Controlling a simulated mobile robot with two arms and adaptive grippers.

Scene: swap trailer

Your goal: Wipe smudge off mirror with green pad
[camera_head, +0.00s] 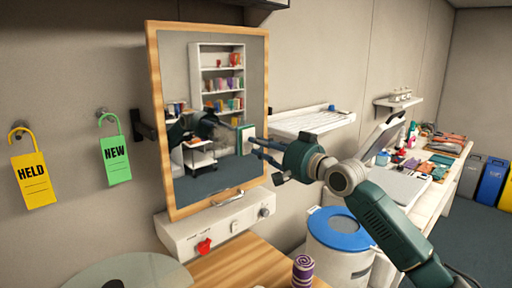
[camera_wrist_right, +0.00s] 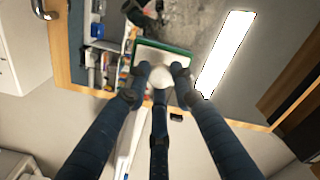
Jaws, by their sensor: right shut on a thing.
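The mirror (camera_head: 215,70) hangs on the wall in a light wooden frame. My right gripper (camera_head: 259,148) reaches in from the right and is shut on the green pad (camera_head: 246,139) at the mirror's right side. In the right wrist view, three dark fingers (camera_wrist_right: 161,74) hold the pad (camera_wrist_right: 176,50), which shows a green edge and a pale back. The pad is close to the glass; I cannot tell whether it touches. A cloudy grey patch (camera_wrist_right: 195,22) shows beyond the pad in the wrist view, perhaps the smudge. My left gripper is not in view.
A white wall unit (camera_head: 222,226) with a red knob sits below the mirror. Yellow HELD (camera_head: 35,180) and green NEW (camera_head: 116,160) tags hang left. A white rack (camera_head: 308,121) is right of the mirror. A blue-lidded bin (camera_head: 340,230) stands below my arm.

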